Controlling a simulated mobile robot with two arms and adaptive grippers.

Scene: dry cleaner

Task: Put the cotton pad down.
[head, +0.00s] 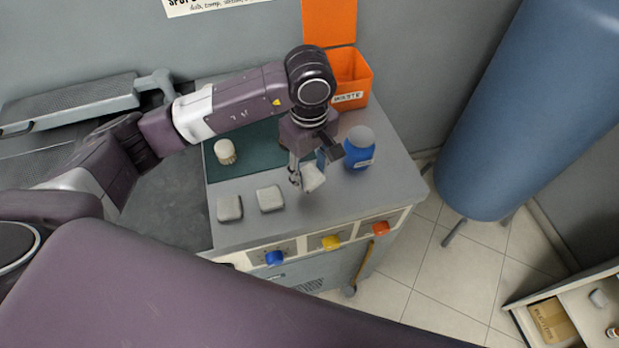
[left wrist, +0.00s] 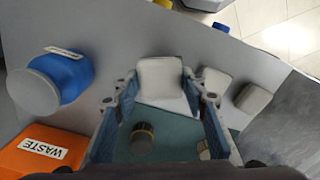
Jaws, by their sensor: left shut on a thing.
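My left gripper (head: 304,180) is shut on a white cotton pad (head: 314,178). The pad is tilted, over the grey counter top near the front of the green mat. In the left wrist view the pad (left wrist: 160,78) sits between the fingertips (left wrist: 160,98). I cannot tell whether it touches the counter. Two more pale pads lie flat on the counter to its left in the head view, a nearer one (head: 270,198) and a farther one (head: 230,208). My right gripper is not in view.
A blue bottle with a grey lid (head: 359,150) stands close right of the gripper. An orange waste bin (head: 352,78) is behind it. A round cream-coloured object (head: 225,151) stands on the green mat (head: 240,172). Bare counter (head: 375,195) lies to the right, up to the edge.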

